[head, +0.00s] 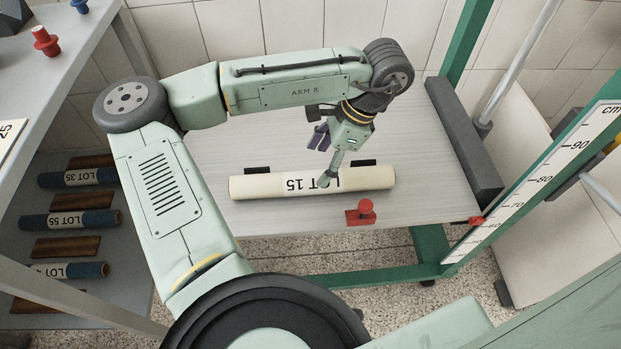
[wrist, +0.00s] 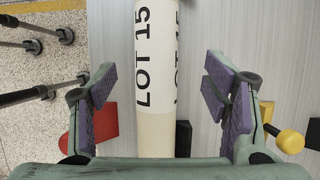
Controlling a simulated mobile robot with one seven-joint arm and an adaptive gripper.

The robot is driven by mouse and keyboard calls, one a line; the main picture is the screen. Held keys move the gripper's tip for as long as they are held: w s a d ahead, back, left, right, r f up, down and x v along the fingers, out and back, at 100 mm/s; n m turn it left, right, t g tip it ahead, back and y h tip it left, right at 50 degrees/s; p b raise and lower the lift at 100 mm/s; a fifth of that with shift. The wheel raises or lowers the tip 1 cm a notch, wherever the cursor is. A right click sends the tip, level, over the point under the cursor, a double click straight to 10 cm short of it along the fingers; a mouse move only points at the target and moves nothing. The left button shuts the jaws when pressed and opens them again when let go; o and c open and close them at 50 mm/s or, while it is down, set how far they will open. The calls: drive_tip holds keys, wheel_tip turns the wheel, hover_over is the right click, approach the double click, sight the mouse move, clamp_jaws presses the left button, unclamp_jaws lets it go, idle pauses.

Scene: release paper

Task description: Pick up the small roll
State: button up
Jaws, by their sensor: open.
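The small roll is a cream cylinder (head: 262,187) with a white "LOT 15" label, lying across the grey bench top in the head view. Dark blocks sit along its far side. In the wrist view the roll (wrist: 157,60) runs up the picture between the two purple-padded fingers. My gripper (wrist: 158,85) is open, with a gap on each side of the roll. In the head view my gripper (head: 324,160) is over the roll near its middle, and one finger hides part of the label. I cannot tell its exact height above the bench.
A red stop with a knob (head: 364,212) stands at the bench's near edge. A dark grey bar (head: 463,145) lines the bench's right end. Blue rolls (head: 70,221) lie on a shelf at left. A green post with a cm scale (head: 540,180) stands at right.

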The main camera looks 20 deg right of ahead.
sight(318, 175)
drive_tip(key=shift+s+d+f+p+x, duration=0.1)
drive_tip(key=shift+d+p+x, duration=0.1)
drive_tip(key=shift+x, duration=0.9)
drive_tip(key=shift+s+d+f+p+x, duration=0.1)
drive_tip(key=shift+p+x, duration=0.05)
drive_tip(key=shift+x, duration=0.9)
drive_tip(key=shift+s+d+p+x, duration=0.1)
drive_tip(key=shift+s+p+x, duration=0.1)
drive_tip(key=shift+x, duration=0.9)
drive_tip(key=c, duration=1.6)
